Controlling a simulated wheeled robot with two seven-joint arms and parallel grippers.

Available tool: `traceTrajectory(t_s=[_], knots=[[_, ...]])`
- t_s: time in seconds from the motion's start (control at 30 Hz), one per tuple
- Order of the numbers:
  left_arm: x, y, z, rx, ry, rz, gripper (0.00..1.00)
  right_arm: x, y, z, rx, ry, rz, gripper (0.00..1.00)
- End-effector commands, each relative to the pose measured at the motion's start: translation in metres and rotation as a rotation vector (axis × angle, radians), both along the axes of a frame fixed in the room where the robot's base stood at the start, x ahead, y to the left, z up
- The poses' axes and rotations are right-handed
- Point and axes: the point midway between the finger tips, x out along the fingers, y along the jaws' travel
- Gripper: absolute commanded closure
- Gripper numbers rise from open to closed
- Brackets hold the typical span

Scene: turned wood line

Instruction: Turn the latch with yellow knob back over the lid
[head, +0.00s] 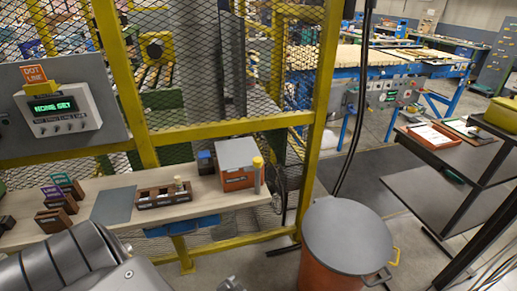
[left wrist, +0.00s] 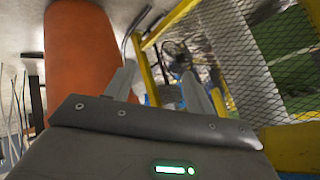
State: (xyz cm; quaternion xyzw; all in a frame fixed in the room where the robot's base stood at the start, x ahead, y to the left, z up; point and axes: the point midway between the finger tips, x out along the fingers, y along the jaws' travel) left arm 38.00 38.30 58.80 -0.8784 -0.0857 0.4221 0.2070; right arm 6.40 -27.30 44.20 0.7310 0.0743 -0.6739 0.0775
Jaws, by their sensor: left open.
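A reddish-brown box (head: 236,183) with a flat grey lid (head: 237,153) stands at the right end of the wooden bench. A latch with a yellow knob (head: 258,161) stands upright at the lid's right edge; its grey bar hangs down beside the box. I cannot tell from here how it is turned. My left gripper shows in the left wrist view (left wrist: 158,88), its two fingers apart with nothing between them. My right gripper is in neither view.
An orange drum with a grey top (head: 348,235) stands right of the bench; its orange side (left wrist: 80,60) is near my left gripper. Yellow-framed mesh fencing (head: 222,131) runs behind the bench. A wooden block tray (head: 163,197) sits left of the box.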

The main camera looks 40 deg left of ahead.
Motion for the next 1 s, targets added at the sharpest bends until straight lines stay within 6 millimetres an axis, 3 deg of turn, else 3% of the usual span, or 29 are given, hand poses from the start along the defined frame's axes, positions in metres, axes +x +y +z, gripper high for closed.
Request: traceTrajectory(t_s=[0.03,0.13,0.2,0.3,0.4,0.5,0.6,0.83,1.0], knots=[[0.044,0.004,0.07,0.02,-0.124,0.011,0.46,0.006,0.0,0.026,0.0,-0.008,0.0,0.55],[0.102,0.008,0.182,0.023,-0.352,0.06,0.46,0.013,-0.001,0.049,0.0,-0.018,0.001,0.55],[0.127,0.007,0.256,-0.003,-0.499,0.098,0.46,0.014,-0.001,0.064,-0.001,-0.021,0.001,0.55],[0.143,0.01,0.347,-0.059,-0.681,0.153,0.46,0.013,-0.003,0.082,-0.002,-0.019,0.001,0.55],[0.145,0.016,0.411,-0.115,-0.819,0.203,0.46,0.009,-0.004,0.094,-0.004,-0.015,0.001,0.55],[0.142,0.023,0.446,-0.155,-0.901,0.237,0.46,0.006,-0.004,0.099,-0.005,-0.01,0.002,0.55],[0.14,0.026,0.461,-0.176,-0.94,0.257,0.46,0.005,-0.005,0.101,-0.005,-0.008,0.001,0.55],[0.144,0.03,0.464,-0.179,-0.951,0.261,0.46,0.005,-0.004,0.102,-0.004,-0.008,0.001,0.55],[0.165,0.042,0.467,-0.174,-0.953,0.26,0.46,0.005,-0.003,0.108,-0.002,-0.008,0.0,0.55]])
